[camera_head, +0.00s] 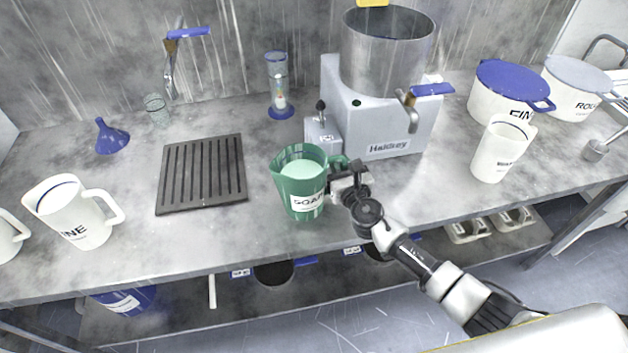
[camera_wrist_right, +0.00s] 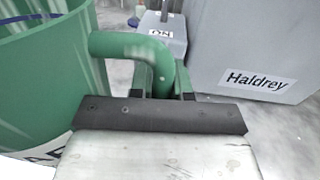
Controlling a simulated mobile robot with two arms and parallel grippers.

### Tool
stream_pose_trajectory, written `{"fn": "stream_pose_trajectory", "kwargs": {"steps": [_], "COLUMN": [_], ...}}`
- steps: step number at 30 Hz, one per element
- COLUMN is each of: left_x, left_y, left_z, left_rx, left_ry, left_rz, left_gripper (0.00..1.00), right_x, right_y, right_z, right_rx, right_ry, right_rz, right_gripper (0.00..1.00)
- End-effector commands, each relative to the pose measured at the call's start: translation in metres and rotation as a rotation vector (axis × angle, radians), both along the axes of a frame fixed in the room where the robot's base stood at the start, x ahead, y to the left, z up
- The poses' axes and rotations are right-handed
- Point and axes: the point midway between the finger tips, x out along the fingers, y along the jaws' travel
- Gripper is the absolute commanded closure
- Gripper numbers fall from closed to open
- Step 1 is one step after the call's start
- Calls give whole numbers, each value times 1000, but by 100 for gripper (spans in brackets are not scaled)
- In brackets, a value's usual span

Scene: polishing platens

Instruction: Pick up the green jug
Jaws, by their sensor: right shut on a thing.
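The green jug (camera_head: 296,198) stands upright at the middle of the bench, near the front edge, with a white label and pale contents. I cannot tell whether its base touches the bench. My right gripper (camera_head: 345,180) is at the jug's right side and shut on its handle. In the right wrist view the green handle (camera_wrist_right: 120,42) runs from the jug wall (camera_wrist_right: 40,85) into the jaws (camera_wrist_right: 160,85). My left gripper is not in view.
The grey Haldrey machine (camera_head: 385,135) stands just behind and right of the jug. A dark slatted drain mat (camera_head: 202,172) lies to its left. White jugs (camera_head: 85,212) stand at far left and another (camera_head: 497,155) at right. The front edge of the bench is close.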

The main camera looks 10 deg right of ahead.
Motion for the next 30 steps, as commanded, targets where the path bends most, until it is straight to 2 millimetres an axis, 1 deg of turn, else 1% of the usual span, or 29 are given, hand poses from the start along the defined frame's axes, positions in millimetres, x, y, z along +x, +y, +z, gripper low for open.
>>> {"fn": "stream_pose_trajectory", "kwargs": {"steps": [11,17,25,30], "left_x": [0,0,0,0], "left_y": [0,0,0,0], "left_z": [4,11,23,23], "left_rx": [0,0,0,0], "left_ry": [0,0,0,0], "left_rz": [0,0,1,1], "left_gripper": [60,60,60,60], "right_x": [1,1,1,-1], "right_y": [0,0,0,-18], "right_z": [9,22,48,54], "right_rx": [4,4,4,3], "right_ry": [-5,-6,-7,-5], "right_rz": [-1,-1,1,-1], "right_gripper": [100,100,100,100]}}
